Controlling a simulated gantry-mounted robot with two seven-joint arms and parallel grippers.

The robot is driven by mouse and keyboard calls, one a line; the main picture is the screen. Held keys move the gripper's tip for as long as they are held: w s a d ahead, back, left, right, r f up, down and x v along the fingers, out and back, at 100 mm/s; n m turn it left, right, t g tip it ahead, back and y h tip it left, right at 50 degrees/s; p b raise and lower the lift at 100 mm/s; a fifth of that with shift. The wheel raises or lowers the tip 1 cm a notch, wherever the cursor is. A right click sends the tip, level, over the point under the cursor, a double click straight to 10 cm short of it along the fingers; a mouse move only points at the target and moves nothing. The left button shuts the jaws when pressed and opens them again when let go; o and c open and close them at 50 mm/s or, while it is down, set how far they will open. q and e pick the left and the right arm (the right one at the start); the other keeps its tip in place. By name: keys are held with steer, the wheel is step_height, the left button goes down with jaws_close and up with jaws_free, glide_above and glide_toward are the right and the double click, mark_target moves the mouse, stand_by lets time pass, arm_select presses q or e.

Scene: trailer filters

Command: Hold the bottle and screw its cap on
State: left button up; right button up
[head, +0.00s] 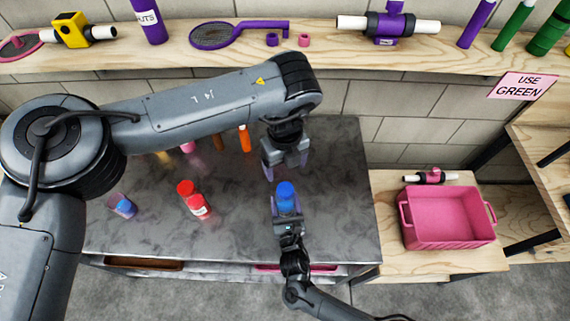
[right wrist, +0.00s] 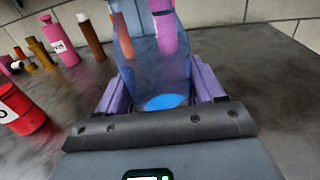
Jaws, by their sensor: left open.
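A blue bottle (head: 285,194) stands upright between the fingers of my right gripper (head: 287,212) near the middle of the grey table. In the right wrist view the translucent bottle (right wrist: 155,65) fills the space between the purple fingers, which appear shut on it. A bright blue oval shows low in it. The bottle's top looks blue in the head view, but I cannot tell whether a separate cap sits on it. My left gripper (head: 284,168) is open, pointing down, just behind and above the bottle, with no cap visible in it.
A red bottle (head: 198,206) and a small blue container (head: 122,206) are on the table's left. Orange and brown bottles stand behind, partly under my left arm. A pink crate (head: 446,216) sits on the wooden table at right. A loaded shelf (head: 330,54) runs along the back.

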steer(key=o, duration=0.5)
steer(key=shift+s+d, duration=0.1)
steer(key=shift+s, duration=0.55)
steer(key=s, duration=0.3)
steer(key=s+d+p, duration=0.1)
steer(key=s, duration=0.2)
steer(key=s+p, duration=0.1)
steer(key=s, duration=0.2)
steer(key=shift+s+d, duration=0.15)
steer(key=shift+s, duration=0.05)
steer(key=shift+s, duration=0.1)
